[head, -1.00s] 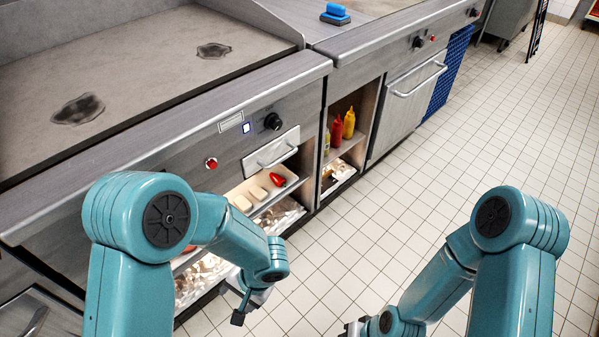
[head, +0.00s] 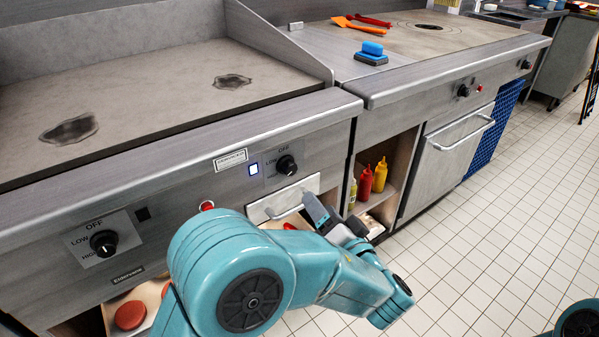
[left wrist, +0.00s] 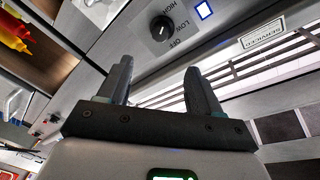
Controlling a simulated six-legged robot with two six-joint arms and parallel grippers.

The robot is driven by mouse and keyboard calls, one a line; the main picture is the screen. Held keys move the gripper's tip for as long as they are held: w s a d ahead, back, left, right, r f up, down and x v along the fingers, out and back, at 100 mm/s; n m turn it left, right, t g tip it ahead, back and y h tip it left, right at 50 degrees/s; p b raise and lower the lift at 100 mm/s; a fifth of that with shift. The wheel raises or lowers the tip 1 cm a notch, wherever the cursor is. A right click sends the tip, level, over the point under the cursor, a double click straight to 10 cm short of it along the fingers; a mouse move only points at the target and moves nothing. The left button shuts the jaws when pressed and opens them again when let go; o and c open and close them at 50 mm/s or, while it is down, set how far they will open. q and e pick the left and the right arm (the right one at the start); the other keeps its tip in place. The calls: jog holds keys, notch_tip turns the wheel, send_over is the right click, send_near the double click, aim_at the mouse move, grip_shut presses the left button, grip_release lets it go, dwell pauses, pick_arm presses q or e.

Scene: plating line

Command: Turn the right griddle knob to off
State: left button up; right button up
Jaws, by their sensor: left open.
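The right griddle knob (head: 287,165) is a round black dial on the steel front panel, with OFF and LOW printed around it. It also shows in the left wrist view (left wrist: 163,28), ahead of the fingertips, with HIGH, LOW and OFF legible. Its pale pointer mark is too small to read surely. A lit indicator (head: 253,169) is beside it. My left gripper (head: 333,212) is open and empty, below and right of the knob in the head view, apart from it. Its two fingers (left wrist: 160,75) point towards the panel. My right gripper is out of view.
The left griddle knob (head: 103,243) and a red button (head: 206,205) are on the same panel. A drawer handle (head: 285,212) juts out below the knob, close to my left gripper. Sauce bottles (head: 372,182) stand in the shelf at right. The tiled floor at right is clear.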

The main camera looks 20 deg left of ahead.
aim_at(292, 170)
pick_arm(q)
jog(key=x, duration=1.3)
jog(key=shift+w+a, duration=0.15)
jog(key=shift+a, duration=0.25)
jog(key=c, duration=1)
